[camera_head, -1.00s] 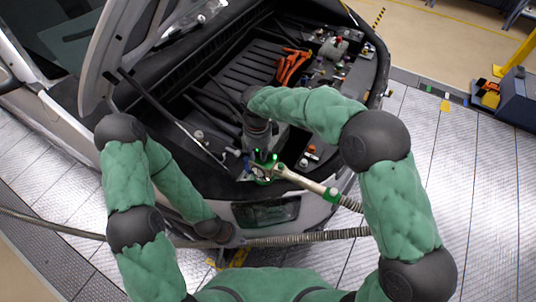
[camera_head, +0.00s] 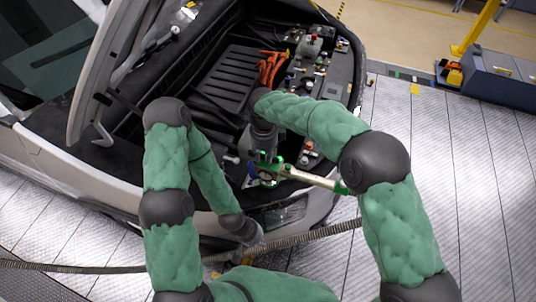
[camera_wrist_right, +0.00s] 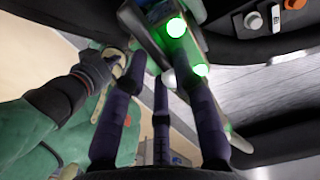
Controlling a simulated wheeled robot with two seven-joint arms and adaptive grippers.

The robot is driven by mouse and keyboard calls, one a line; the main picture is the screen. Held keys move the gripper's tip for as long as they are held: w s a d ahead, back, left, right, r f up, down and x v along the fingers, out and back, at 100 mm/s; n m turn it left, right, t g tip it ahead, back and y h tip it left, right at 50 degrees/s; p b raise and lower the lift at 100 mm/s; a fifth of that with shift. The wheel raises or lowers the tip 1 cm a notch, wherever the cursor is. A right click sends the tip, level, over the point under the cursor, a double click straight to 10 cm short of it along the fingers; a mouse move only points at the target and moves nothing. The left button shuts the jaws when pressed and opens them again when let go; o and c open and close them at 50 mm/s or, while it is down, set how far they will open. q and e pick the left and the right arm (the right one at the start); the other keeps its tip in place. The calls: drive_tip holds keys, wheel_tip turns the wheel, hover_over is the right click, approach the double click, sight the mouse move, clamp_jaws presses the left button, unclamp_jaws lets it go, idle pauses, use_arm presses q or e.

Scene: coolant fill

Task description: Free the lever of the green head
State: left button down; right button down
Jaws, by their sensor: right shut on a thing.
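The green head (camera_head: 270,171), with lit green lights, sits at the front edge of the open engine bay, its pale tube running off to the right. My right gripper (camera_head: 263,155) is shut on it from above. In the right wrist view the dark fingers (camera_wrist_right: 160,75) reach to the green head (camera_wrist_right: 172,48) with its bright lamps. I cannot make out its lever for certain. My left gripper (camera_head: 248,233) is low in front of the bumper, close to the ribbed hose (camera_head: 312,234). It also shows in the right wrist view (camera_wrist_right: 102,68), but its finger state is unclear.
The raised hood (camera_head: 100,75) stands at the left of the bay. Orange cables (camera_head: 270,67) and several capped fittings lie farther back in the bay. A blue-grey cabinet (camera_head: 500,78) stands at the far right.

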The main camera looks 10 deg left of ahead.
sight(265, 156)
drive_tip(key=shift+w+a+r, duration=0.1)
drive_tip(key=shift+w+r, duration=0.3)
drive_tip(key=c, duration=1.1)
unclamp_jaws()
drive_tip(key=shift+f, duration=0.15)
drive_tip(key=shift+s+f, duration=0.1)
drive_tip(key=shift+f, duration=0.05)
wheel_tip(265, 156, up, 12)
drive_tip(key=shift+r, duration=0.1)
